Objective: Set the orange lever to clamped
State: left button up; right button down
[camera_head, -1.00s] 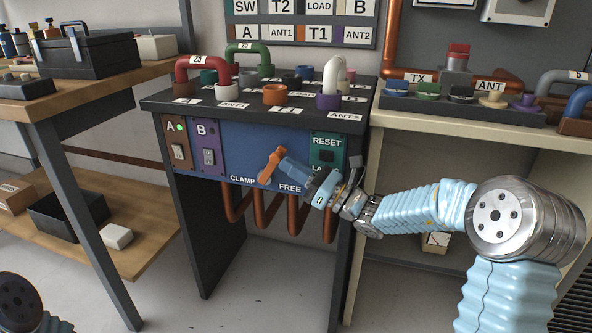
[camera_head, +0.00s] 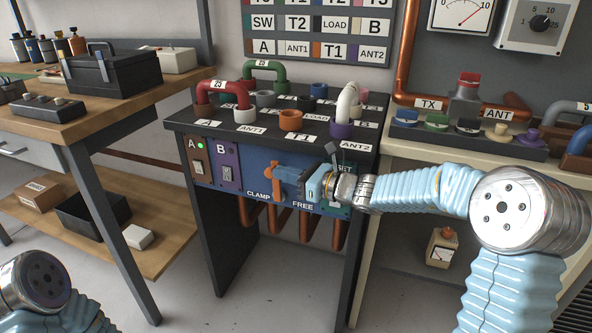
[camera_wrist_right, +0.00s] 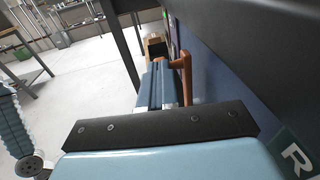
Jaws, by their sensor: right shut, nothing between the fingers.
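The orange lever (camera_head: 278,180) is on the front panel of the dark cabinet, above and between the CLAMP label (camera_head: 258,196) and the FREE label (camera_head: 302,205). It stands roughly upright. My right gripper (camera_head: 297,178) is shut and empty, at the lever's right side in the head view. The fingers partly cover the lever, and I cannot tell whether they touch it. In the right wrist view the lever (camera_wrist_right: 184,72) rises beside the dark finger ends (camera_wrist_right: 157,85), to their right. My left gripper is out of view.
Pipe loops and sockets stand on the cabinet top (camera_head: 270,140). A wooden bench (camera_head: 100,113) is at the left, a pale shelf (camera_head: 470,160) at the right. Copper pipes hang below the panel.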

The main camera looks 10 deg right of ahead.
jog(key=shift+s+a+r+b+x, duration=0.1)
jog(key=shift+b+x, duration=0.2)
jog(key=shift+x, duration=0.5)
jog(key=shift+s+a+r+b+x, duration=0.15)
jog(key=shift+b+x, duration=0.15)
jog(key=shift+x, duration=0.45)
jog(key=shift+w+d+r+b+x, duration=0.1)
jog(key=shift+b+x, duration=0.2)
jog(key=shift+x, duration=0.5)
jog(key=shift+w+a, duration=0.3)
jog(key=shift+a, duration=0.35)
jog(key=shift+f+b, duration=0.1)
jog(key=shift+b, duration=0.2)
jog(key=b, duration=0.1)
send_near(267, 170)
jog(key=shift+v, duration=1.2)
